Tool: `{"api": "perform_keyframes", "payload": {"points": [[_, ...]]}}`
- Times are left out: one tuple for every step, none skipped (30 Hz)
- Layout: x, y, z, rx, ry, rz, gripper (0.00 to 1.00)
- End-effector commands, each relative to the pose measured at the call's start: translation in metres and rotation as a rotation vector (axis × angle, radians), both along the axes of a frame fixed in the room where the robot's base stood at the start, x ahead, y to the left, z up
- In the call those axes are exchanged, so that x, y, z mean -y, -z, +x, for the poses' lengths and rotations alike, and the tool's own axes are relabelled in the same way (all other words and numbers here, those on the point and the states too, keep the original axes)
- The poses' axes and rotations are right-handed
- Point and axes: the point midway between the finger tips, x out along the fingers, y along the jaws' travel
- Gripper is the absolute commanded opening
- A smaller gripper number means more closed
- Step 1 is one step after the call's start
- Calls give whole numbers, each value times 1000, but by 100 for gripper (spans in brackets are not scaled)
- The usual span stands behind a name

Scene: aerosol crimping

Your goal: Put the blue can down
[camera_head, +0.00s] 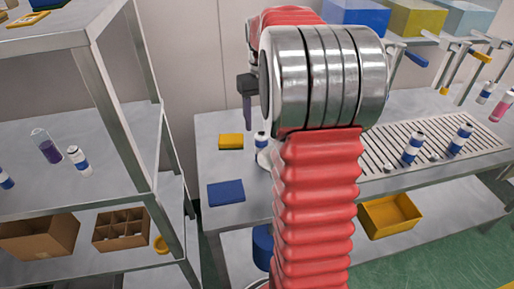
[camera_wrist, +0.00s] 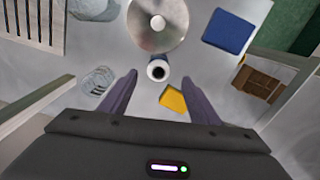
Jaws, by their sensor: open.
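A blue-and-white can (camera_head: 260,139) stands upright on the metal workbench (camera_head: 216,122), partly hidden behind my arm. In the wrist view a can (camera_wrist: 157,70) shows end-on, with a white rim and dark centre, near the gap between the fingertips. My gripper (camera_wrist: 159,77) is open, with a dark finger on each side of that can's line and clear space around it. In the head view my gripper (camera_head: 247,98) hangs above the bench, mostly side-on. A round metal disc (camera_wrist: 158,24) lies just beyond the can.
A yellow block (camera_head: 230,141) and a blue flat block (camera_head: 226,192) lie on the bench's left part. More blue-and-white cans (camera_head: 412,148) stand at the slotted rack (camera_head: 380,160) on the right. A shelf unit (camera_head: 95,185) with boxes stands at left.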

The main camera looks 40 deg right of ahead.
Motion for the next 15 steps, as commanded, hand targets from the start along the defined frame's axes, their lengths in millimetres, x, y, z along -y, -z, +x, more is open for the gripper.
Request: {"api": "perform_keyframes", "payload": {"points": [[0, 0, 0, 0, 0, 0, 56], [0, 0, 0, 0, 0, 0, 56], [0, 0, 0, 0, -1, 0, 56], [0, 0, 0, 0, -1, 0, 56], [-1, 0, 0, 0, -2, 0, 56], [-1, 0, 1, 0, -2, 0, 56], [-1, 0, 1, 0, -2, 0, 56], [-1, 0, 1, 0, -3, 0, 56], [-1, 1, 1, 0, -3, 0, 56], [-1, 1, 1, -1, -3, 0, 56], [-1, 3, 1, -1, -3, 0, 56], [-1, 5, 1, -1, -3, 0, 56], [-1, 8, 1, -1, -4, 0, 56], [-1, 11, 1, -1, -4, 0, 56], [-2, 16, 1, -3, -4, 2, 56]]}}
